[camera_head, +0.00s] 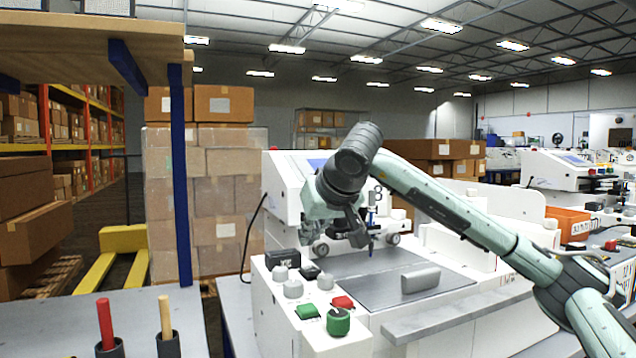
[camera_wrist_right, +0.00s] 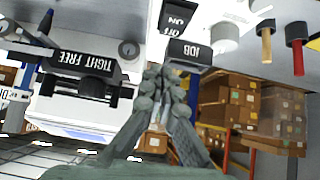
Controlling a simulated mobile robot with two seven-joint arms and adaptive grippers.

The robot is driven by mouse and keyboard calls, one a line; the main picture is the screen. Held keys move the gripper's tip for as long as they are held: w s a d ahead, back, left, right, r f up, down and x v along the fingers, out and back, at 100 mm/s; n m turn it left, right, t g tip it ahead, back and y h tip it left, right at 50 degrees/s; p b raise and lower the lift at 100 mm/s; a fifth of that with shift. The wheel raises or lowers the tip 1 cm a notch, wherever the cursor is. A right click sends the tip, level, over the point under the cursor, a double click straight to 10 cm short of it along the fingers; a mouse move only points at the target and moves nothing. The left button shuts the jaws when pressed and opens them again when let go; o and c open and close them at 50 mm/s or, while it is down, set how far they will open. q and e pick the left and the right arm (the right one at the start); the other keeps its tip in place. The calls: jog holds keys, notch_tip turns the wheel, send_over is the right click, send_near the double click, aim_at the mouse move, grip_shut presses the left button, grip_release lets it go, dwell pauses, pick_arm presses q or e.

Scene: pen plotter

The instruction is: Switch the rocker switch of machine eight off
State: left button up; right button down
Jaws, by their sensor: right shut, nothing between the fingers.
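A white machine (camera_head: 285,178) with a plate that seems to read 8 (camera_head: 376,197) stands in front of me. Its front-left panel carries a small black rocker switch (camera_head: 310,271) among white knobs. In the right wrist view, which is upside down, the rocker switch (camera_wrist_right: 178,16) shows ON and OFF lettering; I cannot tell which side is pressed. My left gripper is not in view.
The panel also has a black JOB block (camera_head: 283,259), a green button (camera_head: 307,312), a red button (camera_head: 343,303) and a green knob (camera_head: 339,322). A shelf post (camera_head: 181,170) rises at left.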

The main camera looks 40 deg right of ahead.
jog(key=s+a+r, duration=0.1)
jog(key=s+r, duration=0.4)
jog(key=r, duration=0.3)
jog(key=shift+s+a+r, duration=0.25)
jog(key=shift+s+r, duration=0.05)
jog(key=shift+s, duration=0.05)
